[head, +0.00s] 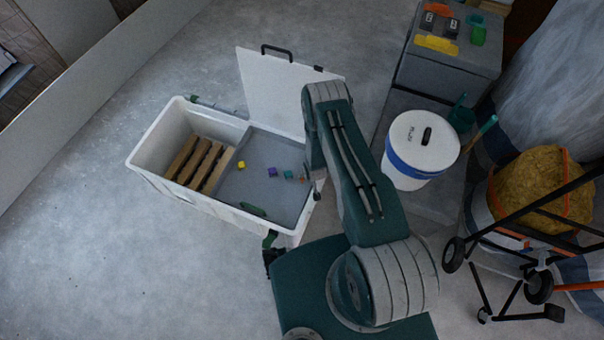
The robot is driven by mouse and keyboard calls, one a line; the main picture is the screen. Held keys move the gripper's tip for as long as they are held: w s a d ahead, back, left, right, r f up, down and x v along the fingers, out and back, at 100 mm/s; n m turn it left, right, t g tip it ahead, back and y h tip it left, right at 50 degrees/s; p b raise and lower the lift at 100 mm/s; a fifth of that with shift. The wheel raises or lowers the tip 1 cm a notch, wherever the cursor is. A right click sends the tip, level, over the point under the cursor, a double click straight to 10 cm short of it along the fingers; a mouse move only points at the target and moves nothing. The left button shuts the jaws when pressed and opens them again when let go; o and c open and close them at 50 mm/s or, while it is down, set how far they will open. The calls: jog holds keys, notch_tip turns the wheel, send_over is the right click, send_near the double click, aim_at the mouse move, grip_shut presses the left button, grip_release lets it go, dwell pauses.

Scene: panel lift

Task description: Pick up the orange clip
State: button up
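A small orange-red bit (302,178) shows on the grey panel inside the white box, right beside my arm. It may be the orange clip, but it is too small and too close to my arm to tell its shape. Another orange item (467,10) lies on the grey cabinet at the top right; I cannot tell what it is. My arm reaches over the right end of the box. My gripper is mostly hidden behind the arm; only a small dark part (317,191) shows over the box's right side. Its fingers cannot be made out.
The white box (160,178) has a raised lid (285,85), wooden slats (200,163), and a yellow cube (241,164), purple cube (272,172) and teal piece (288,174). A white bucket (422,140) and black-framed cart (520,235) stand right. Floor at left is clear.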

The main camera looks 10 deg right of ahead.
jog(key=x, duration=0.4)
jog(key=shift+s+d+f, duration=0.1)
jog(key=shift+s+d, duration=0.05)
jog(key=shift+x, duration=3.4)
jog(key=c, duration=0.6)
